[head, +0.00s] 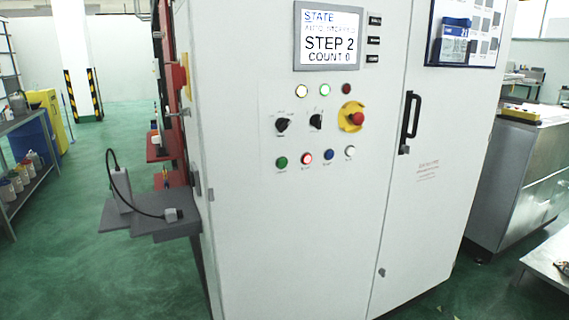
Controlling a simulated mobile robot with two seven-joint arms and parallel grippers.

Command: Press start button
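A white control cabinet (300,230) stands in front of me. A row of push buttons is on its front: a green button (282,162), a red button (307,158) that looks lit, a blue button (328,155) and a white button (350,152). Their small labels are too small to read, so I cannot tell by label which is start. The screen (328,38) above reads STEP 2, COUNT 0, under a STATE line. Neither of my grippers is in view, and nothing covers the buttons.
A red emergency stop (357,118) on a yellow base and two black knobs (282,124) sit above the buttons. A black door handle (410,120) sticks out at right. A grey shelf (165,227) with a cabled device juts out at left. Green floor (90,270) is clear at left.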

